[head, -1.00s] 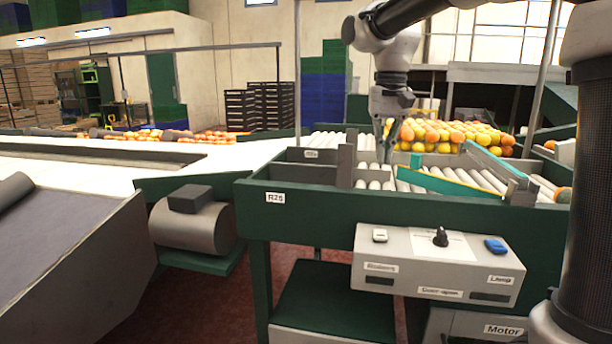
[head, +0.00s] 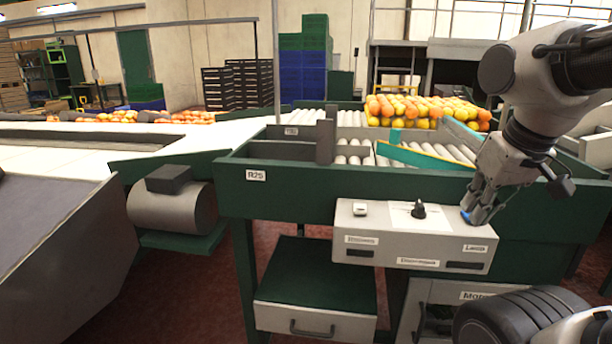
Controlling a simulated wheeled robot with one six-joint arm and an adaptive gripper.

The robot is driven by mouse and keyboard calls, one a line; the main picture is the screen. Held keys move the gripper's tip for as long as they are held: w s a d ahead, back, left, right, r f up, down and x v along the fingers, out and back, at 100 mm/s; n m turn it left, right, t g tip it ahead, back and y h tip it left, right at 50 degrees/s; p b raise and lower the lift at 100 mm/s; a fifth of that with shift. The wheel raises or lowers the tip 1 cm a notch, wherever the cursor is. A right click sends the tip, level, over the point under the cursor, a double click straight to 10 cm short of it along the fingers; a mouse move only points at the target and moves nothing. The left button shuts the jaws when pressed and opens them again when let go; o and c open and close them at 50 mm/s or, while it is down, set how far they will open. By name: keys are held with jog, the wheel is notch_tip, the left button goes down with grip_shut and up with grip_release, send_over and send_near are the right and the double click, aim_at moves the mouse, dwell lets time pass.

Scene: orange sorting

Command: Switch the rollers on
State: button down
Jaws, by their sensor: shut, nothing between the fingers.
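A grey control box (head: 345,232) is fixed to the front of the green roller table. A white rocker switch (head: 360,209) sits on its top at the left, above a label that reads like "Rollers". A black knob (head: 419,210) stands in the middle on a white plate. A blue switch (head: 466,217) is at the right, above a label that reads "Lamp". My gripper (head: 473,213) is shut and empty, pointing down at the blue switch and partly hiding it. I cannot tell whether it touches. The white rollers (head: 355,150) lie in the table behind.
Oranges and lemons (head: 425,110) are heaped behind the rollers. A teal-edged diverter bar (head: 420,158) crosses the rollers. A drawer unit (head: 315,318) stands below the table. A grey motor drum (head: 172,208) is at the left. The air above the box's left half is clear.

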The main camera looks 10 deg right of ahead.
jog(key=w+a+f+g, duration=0.1)
jog(key=w, duration=0.1)
jog(key=g, duration=0.4)
send_near(361, 208)
jog(key=d+r, duration=0.2)
notch_tip(361, 208, up, 4)
jog(key=w+a+m+g, duration=0.1)
jog(key=w+m, duration=0.1)
jog(key=m, duration=0.2)
jog(key=f, duration=0.4)
jog(key=s+f, duration=0.1)
jog(key=f, duration=0.3)
jog(key=a+f, duration=0.1)
jog(key=f, duration=0.4)
jog(key=shift+s+f, duration=0.1)
jog(key=shift+s, duration=0.3)
